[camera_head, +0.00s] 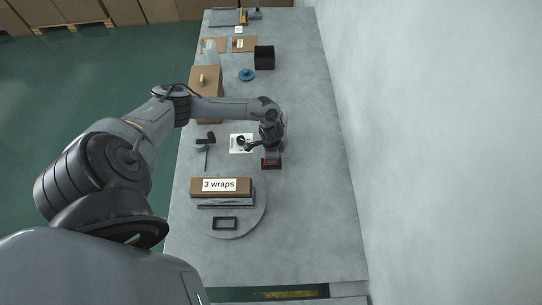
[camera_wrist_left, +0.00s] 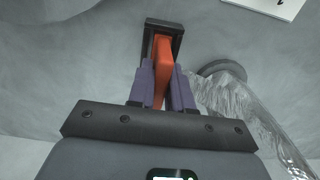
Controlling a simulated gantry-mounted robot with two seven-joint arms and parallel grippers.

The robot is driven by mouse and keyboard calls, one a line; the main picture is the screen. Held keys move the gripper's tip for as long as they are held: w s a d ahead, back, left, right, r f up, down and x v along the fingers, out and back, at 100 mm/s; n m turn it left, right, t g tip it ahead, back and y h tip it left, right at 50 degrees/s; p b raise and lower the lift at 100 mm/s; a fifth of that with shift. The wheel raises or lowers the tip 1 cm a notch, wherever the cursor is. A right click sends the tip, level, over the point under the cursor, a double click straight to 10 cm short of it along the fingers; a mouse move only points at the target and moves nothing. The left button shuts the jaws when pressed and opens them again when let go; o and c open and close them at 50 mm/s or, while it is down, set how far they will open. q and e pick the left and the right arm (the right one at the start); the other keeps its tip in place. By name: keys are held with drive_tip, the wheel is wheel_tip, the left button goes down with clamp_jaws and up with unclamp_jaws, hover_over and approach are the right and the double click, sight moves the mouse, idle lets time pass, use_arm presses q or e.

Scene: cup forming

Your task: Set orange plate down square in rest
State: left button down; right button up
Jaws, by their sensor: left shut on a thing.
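The orange plate (camera_wrist_left: 160,73) is upright on edge between the purple-grey fingers of my left gripper (camera_wrist_left: 162,92), which is shut on it. The far end of the plate lies within the outline of the dark rest (camera_wrist_left: 177,38) in the left wrist view. I cannot tell whether it touches the bottom of the rest. In the head view my left gripper (camera_head: 270,146) points down over the dark rest (camera_head: 271,166), and only a little red-orange of the plate (camera_head: 271,161) shows. My right gripper is not in view.
A clear, crinkled wrapped thing (camera_wrist_left: 240,110) stands close on the right in the left wrist view. A white printed sheet (camera_head: 236,141), a dark handled tool (camera_head: 205,142) and a "3 wraps" box (camera_head: 240,187) are nearby. The table right of the rest is bare.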

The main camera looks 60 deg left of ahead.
use_arm(q)
drive_tip(key=shift+s+f, duration=0.1)
drive_tip(key=shift+f, duration=0.1)
drive_tip(key=c, duration=1)
unclamp_jaws()
drive_tip(key=shift+d, duration=0.1)
drive_tip(key=shift+o, duration=0.2)
drive_tip(key=shift+r, duration=0.1)
wheel_tip(320, 180, up, 11)
drive_tip(key=shift+f+p, duration=0.15)
drive_tip(key=shift+p, duration=0.5)
